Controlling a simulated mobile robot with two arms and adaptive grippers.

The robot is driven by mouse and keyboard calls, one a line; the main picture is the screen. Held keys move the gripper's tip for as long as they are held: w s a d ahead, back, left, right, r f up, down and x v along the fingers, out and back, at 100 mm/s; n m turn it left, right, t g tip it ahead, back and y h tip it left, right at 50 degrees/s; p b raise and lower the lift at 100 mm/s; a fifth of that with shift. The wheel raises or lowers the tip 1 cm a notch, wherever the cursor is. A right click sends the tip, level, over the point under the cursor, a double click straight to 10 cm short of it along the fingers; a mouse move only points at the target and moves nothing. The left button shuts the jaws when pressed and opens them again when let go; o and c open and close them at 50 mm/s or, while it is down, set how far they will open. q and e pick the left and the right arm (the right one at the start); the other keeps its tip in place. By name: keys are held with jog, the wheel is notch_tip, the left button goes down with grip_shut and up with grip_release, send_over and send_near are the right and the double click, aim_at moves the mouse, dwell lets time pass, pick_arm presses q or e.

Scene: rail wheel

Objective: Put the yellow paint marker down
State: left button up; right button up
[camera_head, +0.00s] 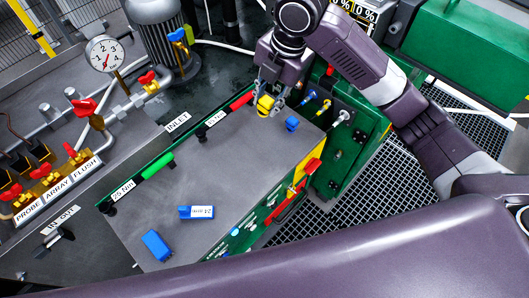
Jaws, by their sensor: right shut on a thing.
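My right gripper (268,94) is over the far right part of the grey bench top (195,170), pointing down. It is shut on the yellow paint marker (265,105), of which only a short stubby part shows below and between the fingers. The rest of the marker is hidden by the gripper. I cannot tell whether the marker touches the bench top. My left gripper is not in view.
A small blue block (292,123) lies just right of the gripper. Red (242,100) and green (158,165) bars line the far edge. A labelled blue item (196,212) and a blue block (156,245) lie at the near end. The middle is clear.

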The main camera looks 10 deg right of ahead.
jog(key=shift+a+r+n+g+h, duration=0.35)
jog(key=shift+a+n+g+h, duration=0.15)
jog(key=shift+n+g, duration=0.3)
jog(key=shift+r+n, duration=0.1)
jog(key=shift+n, duration=0.3)
jog(key=shift+w+d+h, duration=0.1)
jog(key=shift+h, duration=0.3)
notch_tip(320, 180, down, 15)
jog(key=shift+r+p, duration=0.15)
jog(key=shift+p, duration=0.85)
notch_tip(320, 180, down, 5)
jog(key=shift+f+p, duration=0.1)
jog(key=shift+p, duration=0.25)
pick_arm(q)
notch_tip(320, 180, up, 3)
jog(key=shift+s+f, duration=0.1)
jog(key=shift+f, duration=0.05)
pick_arm(e)
jog(key=o, duration=1)
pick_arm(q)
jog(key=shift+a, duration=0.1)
